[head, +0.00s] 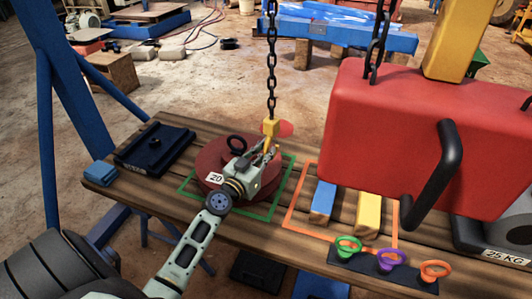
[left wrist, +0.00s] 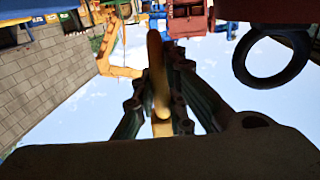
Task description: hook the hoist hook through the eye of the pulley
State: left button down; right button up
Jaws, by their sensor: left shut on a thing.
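The pulley (head: 212,158) is a dark red round disc marked 20, lying flat inside a green outline on the wooden bench. Its black eye (head: 236,142) stands up on top, and a black ring also shows at the right of the left wrist view (left wrist: 272,55). The yellow hoist hook (head: 270,128) hangs from a dark chain (head: 271,75). My left gripper (head: 264,155) is shut on the hook, over the disc and right of the eye. In the left wrist view the hook (left wrist: 157,75) lies between the fingers, apart from the ring. The hook's tip is partly hidden. My right gripper is not in view.
A large red block (head: 420,120) with a black handle fills the right side beside a second chain (head: 377,45). A black tray (head: 155,150) and blue block (head: 99,173) lie at the left. Coloured rings (head: 392,258) line the front edge. A blue post (head: 45,100) stands left.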

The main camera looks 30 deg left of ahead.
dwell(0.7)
pick_arm(q)
jog(key=shift+s+d, duration=0.15)
jog(key=shift+s, duration=0.5)
jog(key=shift+s+d+r, duration=0.15)
jog(key=shift+s+d, duration=0.05)
jog(key=shift+s, duration=0.8)
jog(key=shift+s+d+r+p, duration=0.15)
jog(key=shift+s+d+r, duration=0.05)
jog(key=shift+s, duration=0.5)
jog(key=shift+s+d+r+p, duration=0.15)
jog(key=shift+s, duration=0.55)
jog(key=s, duration=0.2)
jog(key=s+d, duration=0.1)
jog(key=s, duration=0.1)
jog(key=shift+r, duration=0.4)
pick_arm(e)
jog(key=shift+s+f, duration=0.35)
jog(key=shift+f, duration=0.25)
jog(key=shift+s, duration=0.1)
